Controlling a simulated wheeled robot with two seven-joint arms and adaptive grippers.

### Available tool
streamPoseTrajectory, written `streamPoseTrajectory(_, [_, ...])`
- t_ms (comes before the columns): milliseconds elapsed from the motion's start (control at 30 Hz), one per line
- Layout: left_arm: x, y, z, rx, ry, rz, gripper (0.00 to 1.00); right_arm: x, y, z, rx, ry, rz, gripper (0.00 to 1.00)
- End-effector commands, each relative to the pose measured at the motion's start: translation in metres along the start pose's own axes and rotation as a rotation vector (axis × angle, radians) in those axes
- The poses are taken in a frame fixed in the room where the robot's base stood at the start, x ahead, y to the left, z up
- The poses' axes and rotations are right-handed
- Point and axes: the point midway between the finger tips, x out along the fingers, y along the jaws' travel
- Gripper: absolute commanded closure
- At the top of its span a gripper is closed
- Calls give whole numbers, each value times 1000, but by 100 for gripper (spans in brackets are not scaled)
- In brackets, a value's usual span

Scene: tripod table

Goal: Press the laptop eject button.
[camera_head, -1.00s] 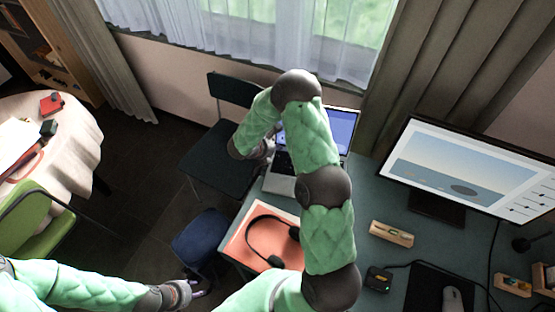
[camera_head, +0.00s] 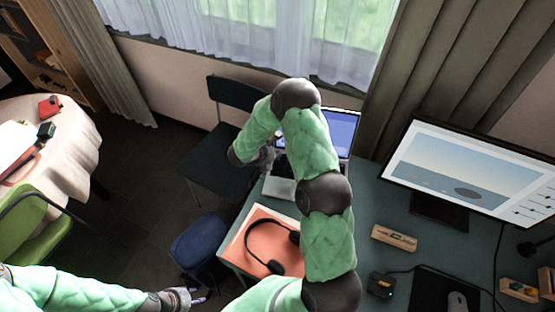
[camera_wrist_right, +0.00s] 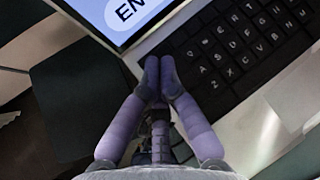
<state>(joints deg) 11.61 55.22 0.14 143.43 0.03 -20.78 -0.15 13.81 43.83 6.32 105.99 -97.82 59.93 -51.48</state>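The open laptop shows its blue screen (camera_head: 340,133) and pale palm rest (camera_head: 279,188) at the back of the desk; my right arm covers part of it. In the right wrist view, the laptop's dark keyboard (camera_wrist_right: 235,55) fills the upper right and a screen corner (camera_wrist_right: 112,18) shows large letters. My right gripper (camera_wrist_right: 160,68) has its purple fingertips together with nothing between them, over the laptop's left edge by the keyboard. I cannot tell whether they touch it. I cannot make out the eject button. My left gripper (camera_head: 203,297) is low in the head view, away from the laptop; its fingers are unclear.
A headset (camera_head: 270,247) lies on an orange pad (camera_head: 240,250) at the desk's front left. A monitor (camera_head: 465,175), a wooden block (camera_head: 394,238) and a mouse (camera_head: 457,302) are to the right. A dark chair (camera_head: 215,165) and blue stool (camera_head: 198,240) stand left of the desk.

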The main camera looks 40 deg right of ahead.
Motion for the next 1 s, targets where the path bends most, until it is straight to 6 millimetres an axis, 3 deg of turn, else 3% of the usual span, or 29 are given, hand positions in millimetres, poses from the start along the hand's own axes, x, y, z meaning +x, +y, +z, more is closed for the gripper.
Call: streamPoseTrajectory(1000, [9, -3, 0, 0, 0, 0, 60, 6, 2, -6, 0, 0, 0, 100])
